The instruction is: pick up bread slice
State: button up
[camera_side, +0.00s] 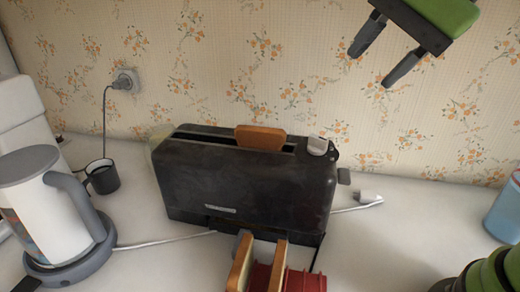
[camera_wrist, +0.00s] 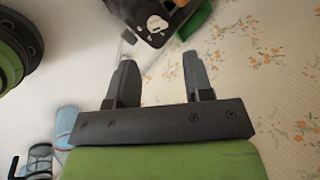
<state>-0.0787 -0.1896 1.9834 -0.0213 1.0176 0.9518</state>
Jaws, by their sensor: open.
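A bread slice (camera_side: 261,138) stands upright in the slot of the black toaster (camera_side: 245,190), its top showing above the slot. Two more bread slices (camera_side: 240,262) (camera_side: 278,267) stand in a red rack (camera_side: 305,281) in front of the toaster, cut off by the bottom edge. My gripper (camera_side: 378,66) is open and empty, high at the upper right, above and to the right of the toaster. In the wrist view my gripper (camera_wrist: 160,66) shows two separated fingers with nothing between them.
A white kettle (camera_side: 50,215) and a dark mug (camera_side: 103,176) stand left of the toaster. A wall socket (camera_side: 125,81) with a cord is behind. A blue cup (camera_side: 506,215) is at the right edge. The white counter right of the toaster is mostly clear.

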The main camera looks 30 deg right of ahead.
aim_at(262, 128)
jog(key=w+a+f+m, duration=0.1)
jog(key=w+f+m, duration=0.1)
jog(key=w+m, duration=0.2)
jog(key=w+a+f+m+g, duration=0.1)
jog(key=w+a+f+m, duration=0.1)
jog(key=w+m, duration=0.2)
jog(key=w+a+f+m+g, duration=0.1)
jog(key=w+a+f+m, duration=0.1)
jog(key=w+m, duration=0.2)
jog(key=shift+w, duration=0.35)
jog(key=shift+m, duration=0.3)
jog(key=x, duration=0.4)
jog(key=shift+a+f, duration=0.15)
jog(key=shift+x, duration=2.85)
jog(key=shift+f, duration=0.1)
grip_shut()
